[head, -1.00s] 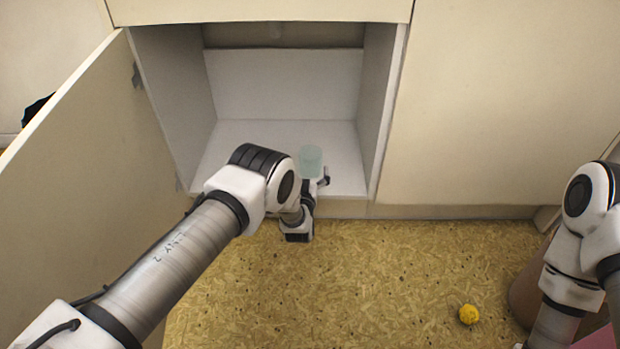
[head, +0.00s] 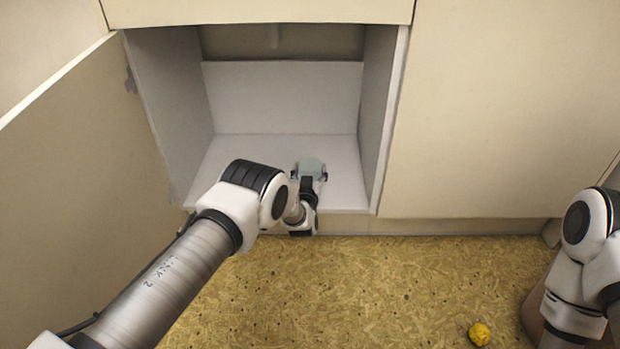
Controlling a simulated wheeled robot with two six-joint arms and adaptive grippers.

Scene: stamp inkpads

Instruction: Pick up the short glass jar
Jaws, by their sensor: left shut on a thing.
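The short glass jar (head: 312,166) is a pale, bluish-green see-through jar on the white floor of the open cabinet, near its front edge. My left gripper (head: 310,175) reaches into the cabinet from the front and is shut on the jar, with a dark finger at each side of it. The near side of the jar is partly hidden by the gripper. I cannot tell whether the jar is lifted off the cabinet floor. My right arm shows at the right edge, but its gripper is out of view.
The cabinet (head: 240,150) is otherwise empty. Its door (head: 75,150) stands open on the left, beside my left arm. A closed panel (head: 500,120) is on the right. A small yellow ball (head: 480,334) lies on the speckled floor (head: 350,290), which is mostly clear.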

